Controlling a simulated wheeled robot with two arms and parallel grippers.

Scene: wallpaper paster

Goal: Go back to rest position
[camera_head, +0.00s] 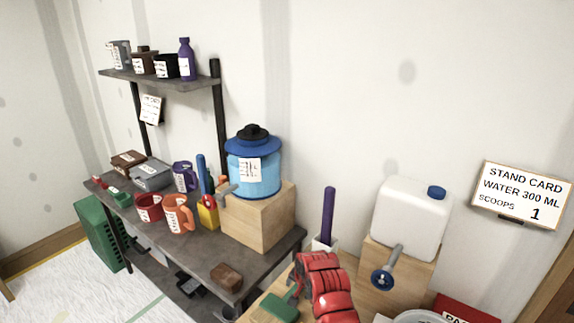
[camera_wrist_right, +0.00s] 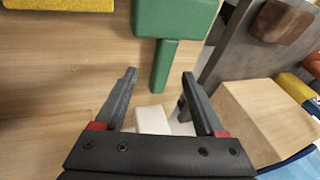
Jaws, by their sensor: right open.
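My right arm (camera_head: 322,285), red and jointed, reaches in from the bottom middle of the head view over the wooden table; its fingers are hidden there. In the right wrist view my right gripper (camera_wrist_right: 158,78) is open, its two dark fingers apart with nothing gripped. A green tool (camera_wrist_right: 177,18) with a flat head and narrow handle lies on the wooden table (camera_wrist_right: 60,70), its handle end near the fingertips. The green tool also shows in the head view (camera_head: 279,308), left of the arm. A white block (camera_wrist_right: 153,120) shows between the finger bases. My left gripper is not in view.
A white holder with a purple stick (camera_head: 328,215) stands behind the arm. A white tank with a tap (camera_head: 411,219) stands to its right. A grey bench (camera_head: 200,253) at left bears mugs and a blue dispenser (camera_head: 254,170) on a wooden box (camera_head: 256,219).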

